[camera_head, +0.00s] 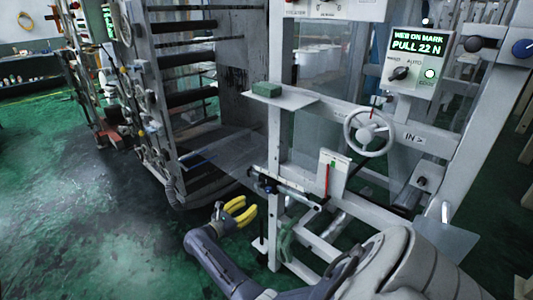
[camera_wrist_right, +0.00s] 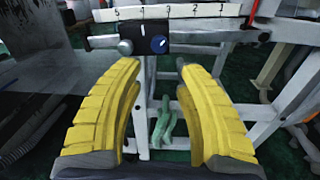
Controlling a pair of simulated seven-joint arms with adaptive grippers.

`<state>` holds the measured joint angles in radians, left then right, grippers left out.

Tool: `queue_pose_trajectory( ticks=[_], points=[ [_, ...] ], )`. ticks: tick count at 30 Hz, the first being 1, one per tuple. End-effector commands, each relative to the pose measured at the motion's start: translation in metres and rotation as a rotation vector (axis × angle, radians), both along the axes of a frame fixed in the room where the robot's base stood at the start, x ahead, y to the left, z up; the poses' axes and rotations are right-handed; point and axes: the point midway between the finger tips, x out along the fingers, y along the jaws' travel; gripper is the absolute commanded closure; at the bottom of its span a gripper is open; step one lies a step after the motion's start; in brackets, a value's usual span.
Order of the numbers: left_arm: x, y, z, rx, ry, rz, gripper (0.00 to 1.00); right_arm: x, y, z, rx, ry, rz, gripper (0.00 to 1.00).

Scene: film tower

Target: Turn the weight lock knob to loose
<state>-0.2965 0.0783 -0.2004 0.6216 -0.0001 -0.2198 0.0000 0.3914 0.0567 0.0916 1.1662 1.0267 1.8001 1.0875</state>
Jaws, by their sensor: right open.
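The weight lock knob (camera_wrist_right: 158,44) is a small blue round knob with a white mark, on a dark sliding weight (camera_wrist_right: 180,36). The weight sits on a beam under a white numbered scale (camera_wrist_right: 165,12). In the head view, the dark weight (camera_head: 266,186) shows small on the beam, and I cannot make out the knob's setting. My right gripper (camera_head: 248,207) has yellow fingers and is open and empty, below and left of the weight. In the right wrist view, the open fingers (camera_wrist_right: 160,75) point toward the knob, which shows beyond and between their tips, apart from them. My left gripper is not in view.
A grey machine frame post (camera_head: 274,120) stands behind the beam. A handwheel (camera_head: 369,131) and a panel reading "PULL 22 N" (camera_head: 420,45) are to the right. Green cloth-like material (camera_wrist_right: 163,122) hangs below the beam. Open green floor (camera_head: 90,220) lies left.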

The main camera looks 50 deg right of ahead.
Motion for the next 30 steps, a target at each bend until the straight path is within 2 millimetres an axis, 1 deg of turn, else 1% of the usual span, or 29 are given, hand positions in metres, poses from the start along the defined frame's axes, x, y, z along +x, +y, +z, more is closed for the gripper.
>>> queue_pose_trajectory(
  ticks=[1, 6, 15, 18, 22, 30],
  points=[
    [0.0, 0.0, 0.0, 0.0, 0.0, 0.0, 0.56, 0.0, -0.011, 0.001, -0.005, 0.001, -0.001, 0.62],
    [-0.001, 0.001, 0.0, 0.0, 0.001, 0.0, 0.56, -0.001, -0.042, 0.002, -0.005, 0.001, 0.0, 0.62],
    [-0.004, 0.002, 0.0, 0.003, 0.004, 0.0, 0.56, -0.002, -0.09, 0.001, -0.004, 0.002, 0.001, 0.62],
    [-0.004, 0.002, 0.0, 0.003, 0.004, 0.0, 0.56, -0.002, -0.102, 0.001, -0.003, 0.0, 0.001, 0.62],
    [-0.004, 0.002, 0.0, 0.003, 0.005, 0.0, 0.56, -0.002, -0.112, 0.001, -0.003, 0.002, 0.002, 0.62],
    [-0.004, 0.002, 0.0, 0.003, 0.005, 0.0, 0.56, -0.003, -0.121, 0.001, -0.002, 0.001, 0.002, 0.62]
  ],
)
